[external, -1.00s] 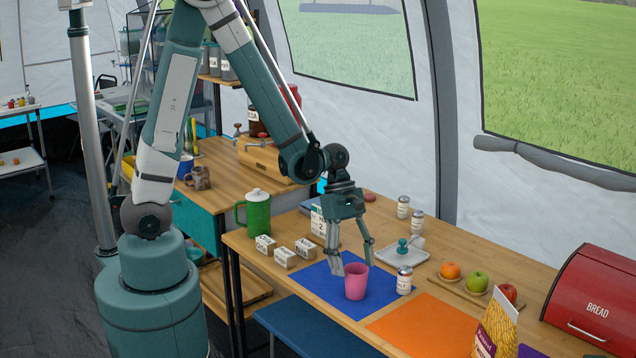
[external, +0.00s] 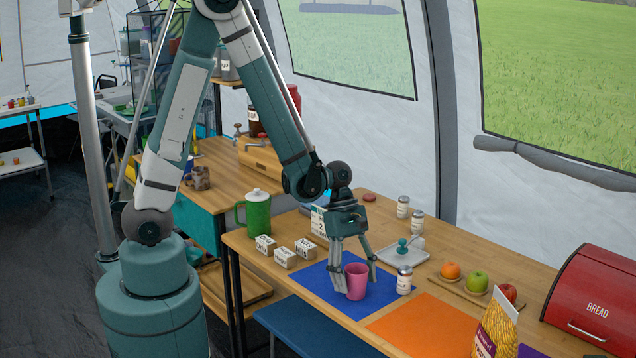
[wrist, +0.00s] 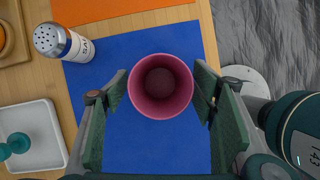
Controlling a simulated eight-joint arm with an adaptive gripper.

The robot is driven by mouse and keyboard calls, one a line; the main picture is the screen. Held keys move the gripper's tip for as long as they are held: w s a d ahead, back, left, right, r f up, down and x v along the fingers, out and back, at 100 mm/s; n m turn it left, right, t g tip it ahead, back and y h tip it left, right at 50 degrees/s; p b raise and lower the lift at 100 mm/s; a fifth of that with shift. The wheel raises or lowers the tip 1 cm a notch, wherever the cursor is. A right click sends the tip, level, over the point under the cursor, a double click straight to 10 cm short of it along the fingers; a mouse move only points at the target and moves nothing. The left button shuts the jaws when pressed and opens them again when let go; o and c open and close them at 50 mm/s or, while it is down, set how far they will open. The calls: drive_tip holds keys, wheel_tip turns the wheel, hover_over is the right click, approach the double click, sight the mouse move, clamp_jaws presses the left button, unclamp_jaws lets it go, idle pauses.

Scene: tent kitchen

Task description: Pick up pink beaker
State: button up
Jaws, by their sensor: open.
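The pink beaker (external: 356,281) stands upright on the blue mat (external: 318,284) near the table's front edge. In the wrist view I look down into the open mouth of the beaker (wrist: 161,86), which appears empty. My gripper (external: 356,283) is open and low over the mat, with one finger on each side of the beaker. In the wrist view the fingers of my gripper (wrist: 160,90) flank the beaker, with a small gap on the left; on the right the finger is very close, and I cannot tell if it touches.
A salt shaker (external: 405,280) stands right of the beaker, near the mat's edge. A white tray (external: 408,256) with a teal item lies behind. An orange mat (external: 425,325) is to the right. White labelled blocks (external: 285,257) and a green jug (external: 258,213) are left.

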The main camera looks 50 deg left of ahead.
drive_tip(key=shift+f, duration=0.15)
drive_tip(key=shift+c, duration=0.4)
drive_tip(key=c, duration=0.9)
drive_tip(key=shift+o, duration=0.2)
